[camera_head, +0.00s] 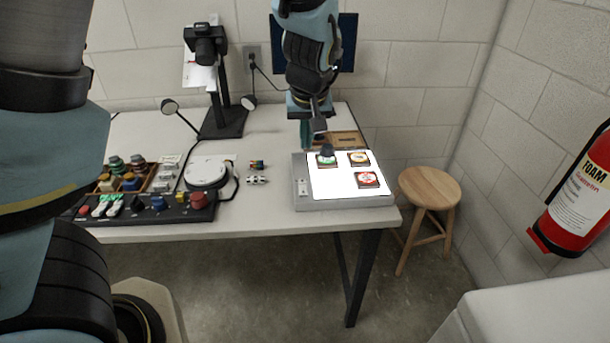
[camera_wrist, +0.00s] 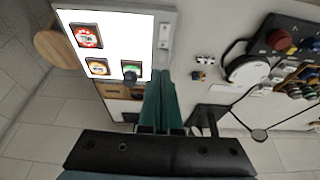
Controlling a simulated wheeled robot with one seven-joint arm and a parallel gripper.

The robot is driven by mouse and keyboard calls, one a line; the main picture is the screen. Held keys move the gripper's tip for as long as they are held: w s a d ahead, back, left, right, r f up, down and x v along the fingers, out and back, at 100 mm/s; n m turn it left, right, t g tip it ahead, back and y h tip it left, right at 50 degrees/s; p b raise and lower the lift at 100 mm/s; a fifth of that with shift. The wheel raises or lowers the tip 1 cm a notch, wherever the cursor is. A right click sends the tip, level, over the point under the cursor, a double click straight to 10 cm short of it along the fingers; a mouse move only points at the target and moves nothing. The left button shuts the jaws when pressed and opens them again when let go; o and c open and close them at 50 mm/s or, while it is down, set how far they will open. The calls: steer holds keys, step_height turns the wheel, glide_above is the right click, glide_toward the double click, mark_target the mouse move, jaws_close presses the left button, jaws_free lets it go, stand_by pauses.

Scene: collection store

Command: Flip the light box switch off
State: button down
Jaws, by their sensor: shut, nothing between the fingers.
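The light box (camera_head: 345,203) lies on the right end of the table, a grey case with a brightly lit white top. Its switch (camera_head: 302,187) is a small plate on the left part of the case; in the wrist view the switch (camera_wrist: 164,36) shows on the grey border, and its exact position is too small to tell. My gripper (camera_head: 306,143) is shut and empty, above the table behind the box's back left corner. In the wrist view the shut green fingers (camera_wrist: 162,85) point toward the box's switch side, apart from the switch.
Several small square pieces (camera_head: 367,179) and a dark knob-like object (camera_head: 327,151) stand on the lit top. A wooden tray (camera_head: 348,140) lies behind the box. A copy stand (camera_head: 222,122) and a white round device (camera_head: 206,172) are to the left. A stool (camera_head: 430,187) stands right.

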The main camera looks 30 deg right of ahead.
mark_target(305, 183)
steer(key=shift+f, duration=0.1)
steer(key=p+x, duration=0.1)
steer(key=x, duration=0.3)
steer(key=p+x, duration=0.1)
steer(key=x, duration=0.4)
steer(key=p+x, duration=0.1)
steer(key=x, duration=0.4)
steer(key=shift+s+a, duration=0.1)
steer(key=shift+s, duration=0.25)
steer(key=shift+w+f+g, duration=0.25)
steer(key=shift+f+g, duration=0.05)
steer(key=shift+f, duration=0.05)
steer(key=shift+s, duration=0.15)
